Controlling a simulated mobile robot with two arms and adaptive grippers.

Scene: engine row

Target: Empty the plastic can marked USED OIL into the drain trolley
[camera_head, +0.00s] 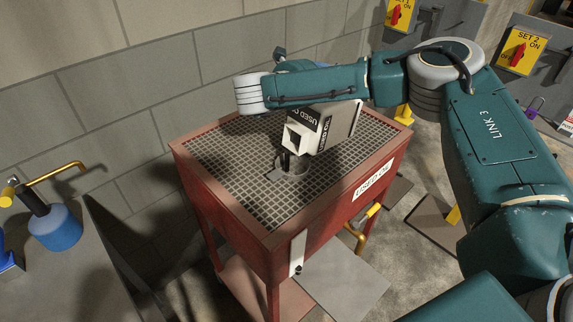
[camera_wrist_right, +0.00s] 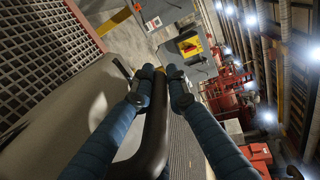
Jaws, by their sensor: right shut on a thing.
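The plastic can (camera_head: 345,130), pale with black USED OIL labels, is tilted over the drain trolley (camera_head: 250,225), its mouth down and to the left. My right gripper (camera_wrist_right: 160,76) is shut on the can's dark handle (camera_wrist_right: 155,125) in the right wrist view. In the head view my arm hides much of that gripper and the can's top. My left gripper is in neither view.
A grey bench (camera_head: 95,285) at the left carries a blue can (camera_head: 55,228) with a yellow spout. A block wall stands behind the trolley. A yellow-handled valve (camera_head: 366,222) sticks out from its right side. Red switches (camera_head: 517,54) are at the upper right.

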